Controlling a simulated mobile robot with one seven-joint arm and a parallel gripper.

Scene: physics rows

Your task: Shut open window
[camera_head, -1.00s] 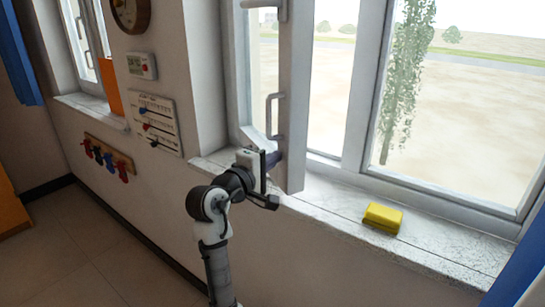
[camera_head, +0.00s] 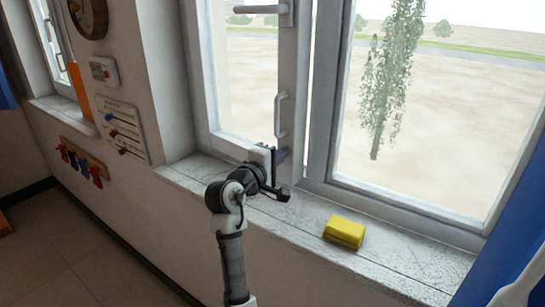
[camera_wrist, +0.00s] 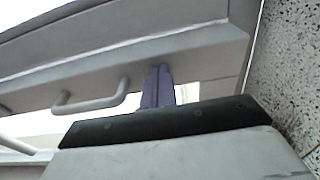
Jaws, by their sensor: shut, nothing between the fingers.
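The window sash (camera_head: 293,75) has a pale frame with a grey handle (camera_head: 280,115) and stands on the left part of the window. A narrow bright gap shows between its right side and the fixed frame (camera_head: 322,100), so it looks nearly closed. My gripper (camera_head: 282,155) is at the sash's lower right corner, below the handle. In the wrist view its purple fingers (camera_wrist: 158,88) are together and empty, against or very near the sash frame (camera_wrist: 110,75), beside the handle (camera_wrist: 92,102). The exact contact is hidden.
A yellow sponge-like block (camera_head: 344,232) lies on the speckled sill (camera_head: 400,258), right of my gripper. A blue curtain (camera_head: 510,250) hangs at the right. Another window (camera_head: 55,45) is at the far left. Wall hooks (camera_head: 80,160) and a chart (camera_head: 122,130) are on the left wall.

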